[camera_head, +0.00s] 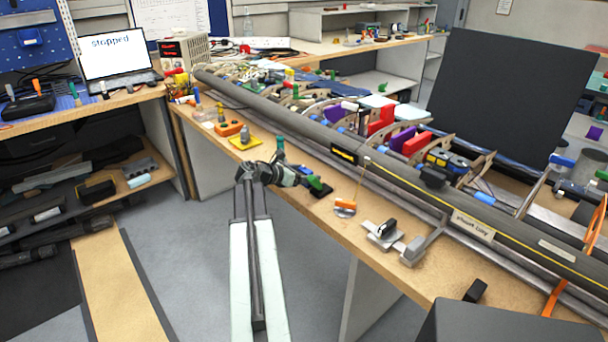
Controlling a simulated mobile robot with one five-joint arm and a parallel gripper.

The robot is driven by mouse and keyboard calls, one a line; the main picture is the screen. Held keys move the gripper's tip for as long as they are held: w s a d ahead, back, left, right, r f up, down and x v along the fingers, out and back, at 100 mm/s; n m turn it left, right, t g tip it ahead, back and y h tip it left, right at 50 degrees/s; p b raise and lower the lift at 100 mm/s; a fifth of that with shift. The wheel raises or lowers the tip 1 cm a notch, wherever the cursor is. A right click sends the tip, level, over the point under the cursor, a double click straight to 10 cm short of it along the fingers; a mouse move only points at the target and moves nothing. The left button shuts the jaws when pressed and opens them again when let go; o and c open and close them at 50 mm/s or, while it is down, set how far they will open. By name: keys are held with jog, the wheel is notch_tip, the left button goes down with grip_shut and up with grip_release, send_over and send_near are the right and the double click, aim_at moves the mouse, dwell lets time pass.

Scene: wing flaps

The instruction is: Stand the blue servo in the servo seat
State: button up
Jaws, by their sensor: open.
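My gripper (297,177) is over the front strip of the long bench, at the end of my dark arm, with its jaws apart. A green and dark piece (318,186) is close to its tip; I cannot tell whether they touch. A blue part with dark and yellow areas (443,160) sits among the wing ribs to the right, well apart from my gripper. It may be the blue servo, but it is too small to be sure. I cannot make out the servo seat for certain among the ribs.
The long wing (372,178) lies along the bench (338,232), its dark front edge toward me. An orange-handled tool (345,204) and a grey metal fixture (385,232) are right of my gripper. A yellow pad (244,141) is to its left. A black panel (510,100) stands behind the wing.

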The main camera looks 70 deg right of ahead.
jog(key=shift+w+a+r, duration=0.1)
jog(key=shift+a+r, duration=0.1)
jog(key=shift+r, duration=0.15)
jog(key=p+v, duration=0.4)
jog(key=v, duration=0.7)
jog(key=shift+w+a+p, duration=0.15)
jog(key=shift+a+p, duration=0.1)
jog(key=shift+p, duration=0.1)
jog(key=shift+f, duration=0.15)
